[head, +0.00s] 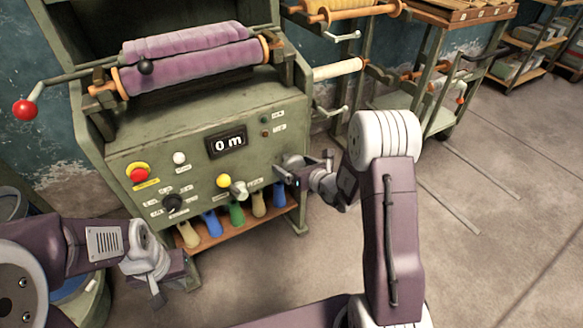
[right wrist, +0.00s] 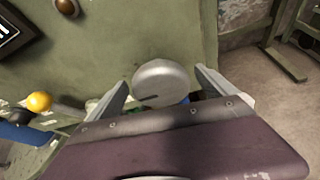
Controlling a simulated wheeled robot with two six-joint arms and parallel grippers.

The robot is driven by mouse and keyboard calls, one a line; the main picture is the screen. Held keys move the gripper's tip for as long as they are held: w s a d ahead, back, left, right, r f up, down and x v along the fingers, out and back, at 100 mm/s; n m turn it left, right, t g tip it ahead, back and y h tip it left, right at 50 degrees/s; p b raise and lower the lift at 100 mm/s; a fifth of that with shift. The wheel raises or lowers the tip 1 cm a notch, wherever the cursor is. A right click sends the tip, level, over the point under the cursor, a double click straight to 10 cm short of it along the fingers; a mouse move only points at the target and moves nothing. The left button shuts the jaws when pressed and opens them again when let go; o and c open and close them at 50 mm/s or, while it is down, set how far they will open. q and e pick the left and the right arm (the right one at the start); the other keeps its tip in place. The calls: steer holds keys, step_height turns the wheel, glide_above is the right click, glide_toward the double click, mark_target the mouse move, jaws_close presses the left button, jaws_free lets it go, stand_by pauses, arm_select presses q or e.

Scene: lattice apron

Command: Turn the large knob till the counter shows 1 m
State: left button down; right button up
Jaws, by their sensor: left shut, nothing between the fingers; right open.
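The counter (head: 227,144) on the green machine's front panel reads "0 m" in the head view. The large grey round knob (right wrist: 160,80) shows in the right wrist view, with a dark mark on its face. My right gripper (head: 291,172) is at the panel's right side. In the right wrist view its open fingers (right wrist: 159,90) stand on either side of the knob; I cannot tell whether they touch it. My left gripper (head: 165,284) is shut and empty, low at the left, in front of the machine.
The panel also bears a red button (head: 138,174), a yellow button (head: 223,181), a small black knob (head: 173,203) and a metal lever (head: 239,189). Coloured tools hang below. A purple roll (head: 190,66) and a red-balled crank (head: 25,109) are on top. Floor at right is clear.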

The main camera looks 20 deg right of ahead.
steer(key=shift+x, duration=0.9)
steer(key=c, duration=1.4)
